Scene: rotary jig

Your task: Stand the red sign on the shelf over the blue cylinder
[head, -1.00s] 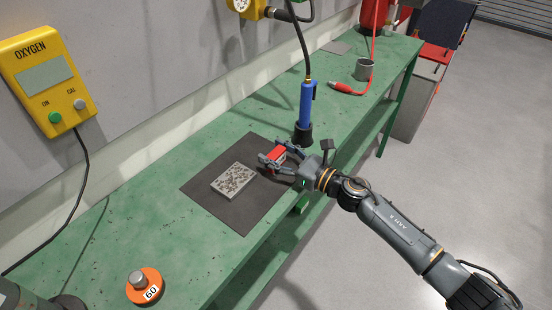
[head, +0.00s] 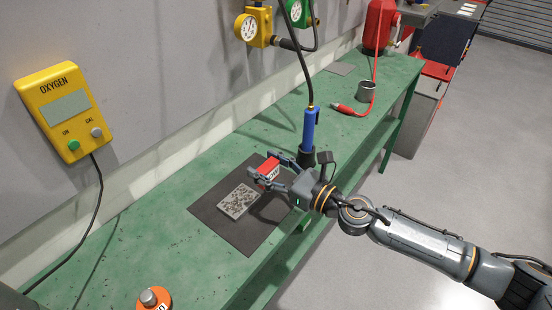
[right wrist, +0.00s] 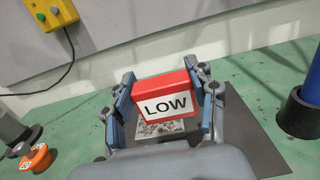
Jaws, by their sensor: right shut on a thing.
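The red sign (head: 267,170) has a white face reading "LOW" and shows large in the right wrist view (right wrist: 164,97). My right gripper (head: 277,172) is shut on the sign, with a finger on each side of it. It holds the sign above the dark mat, near the speckled grey plate (head: 239,201). The sign looks upright in the right wrist view. A blue cylinder-shaped handle (head: 309,128) stands in a dark holder just behind the gripper. Neither a shelf nor another blue cylinder can be made out. My left gripper is not in view.
The dark mat (head: 232,238) lies on the green bench (head: 130,232). An orange disc with a metal knob (head: 154,299) is at the near end. A yellow OXYGEN box (head: 58,113) hangs on the wall.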

